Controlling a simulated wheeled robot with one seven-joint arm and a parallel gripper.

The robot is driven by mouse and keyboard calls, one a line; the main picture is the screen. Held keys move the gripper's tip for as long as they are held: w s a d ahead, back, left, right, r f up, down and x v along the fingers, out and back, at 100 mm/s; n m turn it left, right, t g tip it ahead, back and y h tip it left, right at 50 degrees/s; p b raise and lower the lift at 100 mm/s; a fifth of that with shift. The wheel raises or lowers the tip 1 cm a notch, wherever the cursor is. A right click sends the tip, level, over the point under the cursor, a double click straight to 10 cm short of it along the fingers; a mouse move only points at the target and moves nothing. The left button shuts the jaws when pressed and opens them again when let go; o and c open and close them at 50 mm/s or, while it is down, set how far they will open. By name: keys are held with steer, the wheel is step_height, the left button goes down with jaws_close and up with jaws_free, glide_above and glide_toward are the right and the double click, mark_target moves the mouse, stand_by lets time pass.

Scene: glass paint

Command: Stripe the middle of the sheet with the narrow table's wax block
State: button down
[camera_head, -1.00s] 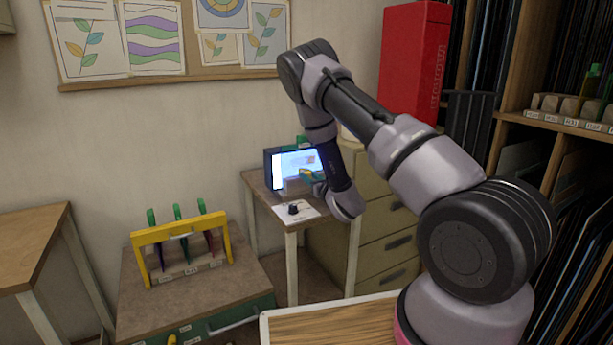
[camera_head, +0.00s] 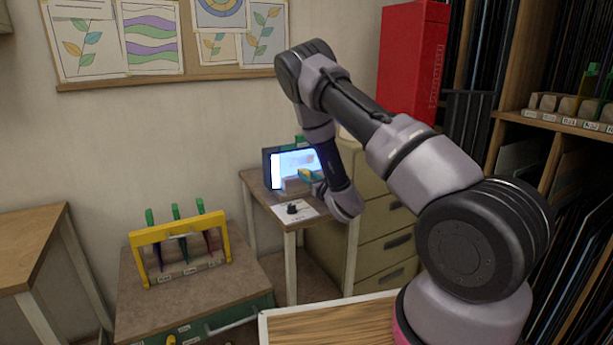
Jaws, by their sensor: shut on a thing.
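A lit, upright white-and-blue sheet (camera_head: 296,162) in a dark frame stands on the small narrow table (camera_head: 263,192) against the back wall. My arm reaches over to that table, and its forearm covers the sheet's right side. My gripper (camera_head: 315,180) is at the sheet's lower right, mostly hidden by my wrist. A small yellow-and-teal piece (camera_head: 308,175), apparently the wax block in my gripper, shows in front of the sheet's lower part. I cannot tell whether it touches the sheet. No stripe can be made out at this size.
A white card with a black knob (camera_head: 293,208) lies at the narrow table's front. A yellow rack (camera_head: 180,233) with green-handled tools stands on a low cabinet at left. Drawers (camera_head: 388,238) stand right of the narrow table. A red cabinet (camera_head: 413,60) and shelves are at right.

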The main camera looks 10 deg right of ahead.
steer(key=x, duration=0.7)
stand_by(0.3)
steer(key=shift+x, duration=0.95)
stand_by(0.6)
steer(key=shift+w+d, duration=0.25)
steer(key=shift+d, duration=0.65)
steer(key=shift+w+d, duration=0.25)
steer(key=shift+d, duration=0.65)
steer(key=shift+w+d, duration=0.25)
steer(key=shift+d, duration=0.4)
steer(key=shift+w+d, duration=0.25)
steer(key=shift+d, duration=0.35)
steer(key=shift+w+d, duration=0.2)
steer(key=shift+d, duration=0.45)
steer(key=shift+s+a, duration=0.4)
steer(key=shift+a, duration=0.85)
steer(key=shift+s+a, duration=0.4)
steer(key=shift+a, duration=0.9)
steer(key=shift+s+a, duration=0.4)
steer(key=shift+a, duration=0.85)
steer(key=shift+v, duration=3)
